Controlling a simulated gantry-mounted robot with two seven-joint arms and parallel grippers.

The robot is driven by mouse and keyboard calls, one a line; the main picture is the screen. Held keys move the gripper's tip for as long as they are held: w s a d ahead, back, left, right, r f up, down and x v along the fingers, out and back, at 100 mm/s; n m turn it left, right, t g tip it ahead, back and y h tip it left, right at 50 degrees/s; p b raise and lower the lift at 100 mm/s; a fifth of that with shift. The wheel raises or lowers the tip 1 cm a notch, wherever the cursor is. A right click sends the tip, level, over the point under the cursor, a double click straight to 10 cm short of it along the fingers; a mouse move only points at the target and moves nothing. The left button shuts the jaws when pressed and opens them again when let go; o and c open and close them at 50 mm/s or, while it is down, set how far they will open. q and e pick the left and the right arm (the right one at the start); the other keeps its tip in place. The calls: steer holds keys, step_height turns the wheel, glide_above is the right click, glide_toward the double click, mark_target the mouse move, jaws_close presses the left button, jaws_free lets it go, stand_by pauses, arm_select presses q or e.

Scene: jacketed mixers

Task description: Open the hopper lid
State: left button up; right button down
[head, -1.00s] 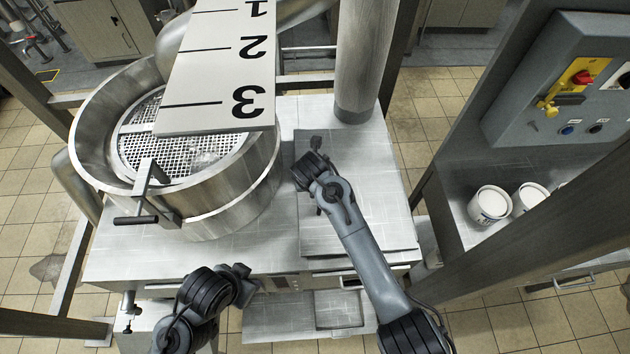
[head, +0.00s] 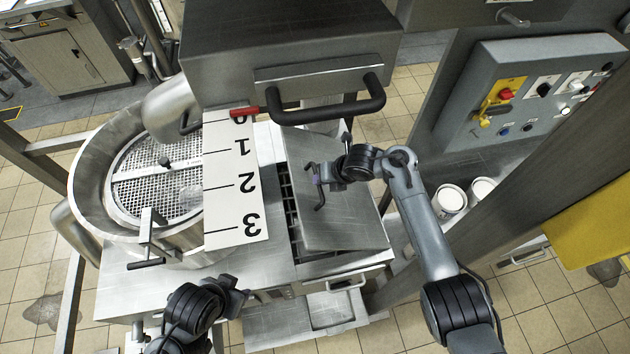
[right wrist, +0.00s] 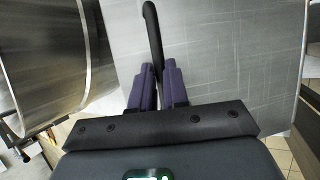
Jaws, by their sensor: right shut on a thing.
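The hopper lid (head: 345,225) is a flat grey metal plate on the right part of the machine top in the head view. It is tilted, with its left edge raised and a dark slotted grating (head: 289,212) showing beside that edge. My right gripper (head: 318,180) is shut on the lid's dark bar handle (head: 319,198). In the right wrist view the purple fingers (right wrist: 155,88) close around the handle (right wrist: 152,35), with the lid surface (right wrist: 225,60) behind. My left gripper (head: 240,299) hangs low near the machine's front edge; its jaw opening is unclear.
A round steel mixing bowl (head: 92,205) with a mesh guard stands left of the lid. A numbered white scale plate (head: 230,200) hangs between them. A large grey box (head: 290,45) with a black handle overhangs the back. A control panel (head: 545,90) is at right.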

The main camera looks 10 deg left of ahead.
steer(key=shift+w+d+r, duration=0.1)
steer(key=shift+d+r, duration=0.1)
steer(key=c, duration=1.1)
jaws_free()
steer(key=shift+d, duration=0.1)
steer(key=p+v, duration=0.1)
steer(key=v, duration=0.9)
steer(key=shift+d+r, duration=0.15)
steer(key=shift+r, duration=0.15)
